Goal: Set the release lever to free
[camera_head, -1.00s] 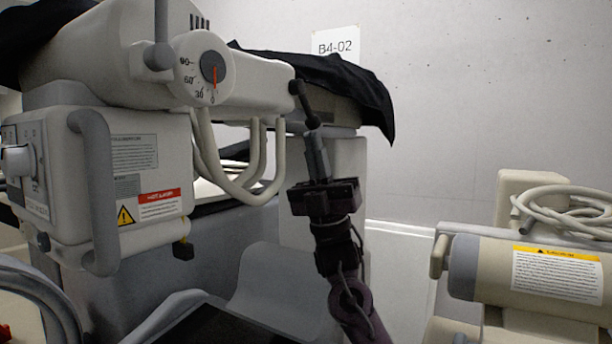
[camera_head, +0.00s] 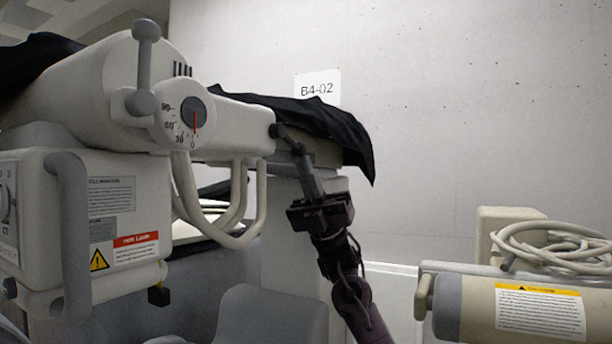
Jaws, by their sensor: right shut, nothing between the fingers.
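A short dark lever (camera_head: 287,139) with a round knob sticks out from the right end of the pale machine arm (camera_head: 235,127) and slopes down to the right. I take it for the release lever; no "free" marking is readable near it. My right gripper (camera_head: 303,163) is shut with nothing between its fingers. Its tips are just below the lever's knob, touching or very close; I cannot tell which. A grey ball-ended lever (camera_head: 145,65) stands upright by a dial (camera_head: 194,113) whose red pointer points down, near 0. My left gripper is not in view.
Cream hoses (camera_head: 238,210) loop below the machine arm. A black cover (camera_head: 320,125) drapes behind it. A grey handle (camera_head: 70,235) and labelled box (camera_head: 120,225) are at left. A beige cylinder (camera_head: 480,305) with coiled hose (camera_head: 555,245) is at lower right.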

